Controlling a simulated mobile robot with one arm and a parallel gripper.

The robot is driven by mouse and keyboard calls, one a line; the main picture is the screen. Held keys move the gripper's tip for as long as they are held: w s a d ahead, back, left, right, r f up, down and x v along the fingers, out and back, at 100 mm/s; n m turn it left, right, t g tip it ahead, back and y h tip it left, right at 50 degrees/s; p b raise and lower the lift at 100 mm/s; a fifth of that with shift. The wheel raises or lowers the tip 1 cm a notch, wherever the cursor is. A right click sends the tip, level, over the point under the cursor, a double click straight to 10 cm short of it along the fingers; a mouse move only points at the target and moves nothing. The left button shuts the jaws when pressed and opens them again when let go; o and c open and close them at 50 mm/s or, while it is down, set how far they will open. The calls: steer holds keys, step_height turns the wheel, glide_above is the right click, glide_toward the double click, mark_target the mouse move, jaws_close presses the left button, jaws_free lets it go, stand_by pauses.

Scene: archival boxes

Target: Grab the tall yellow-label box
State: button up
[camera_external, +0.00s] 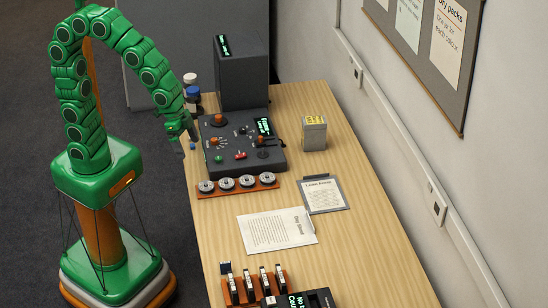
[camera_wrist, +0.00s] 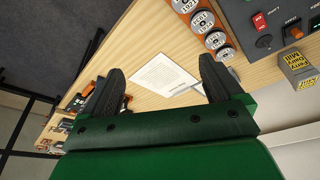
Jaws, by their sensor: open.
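A grey box with a yellow label (camera_external: 314,134) stands upright on the wooden table, right of the control panel, in the external view. It also shows at the right edge of the wrist view, where the grey box with yellow lettering (camera_wrist: 299,70) is partly cut off. My gripper (camera_external: 186,146) is at the table's left edge, beside the control panel and well left of the box. In the wrist view my gripper (camera_wrist: 160,80) has its two dark fingers wide apart with nothing between them.
The dark control panel (camera_external: 241,145) with knobs lies between my gripper and the box. A tall dark cabinet (camera_external: 242,73) stands behind it. The wall is at right.

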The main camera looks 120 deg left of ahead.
steer(key=w+a+f+n+t+y, duration=0.1)
steer(key=w+a+f+t, duration=0.2)
steer(key=w+a, duration=0.75)
steer(key=n+t+y, duration=0.4)
steer(key=n+y, duration=0.1)
steer(key=y, duration=0.2)
glide_toward(314, 123)
steer(key=a+f, duration=0.1)
steer(key=w+a+f, duration=0.1)
steer(key=shift+a, duration=0.4)
steer(key=shift+s+a+f, duration=0.1)
steer(key=shift+a+f, duration=0.05)
steer(key=shift+f, duration=0.2)
steer(key=shift+a, duration=0.1)
steer(key=shift+x, duration=3.8)
steer(key=shift+r, duration=0.15)
steer(key=shift+c, duration=0.2)
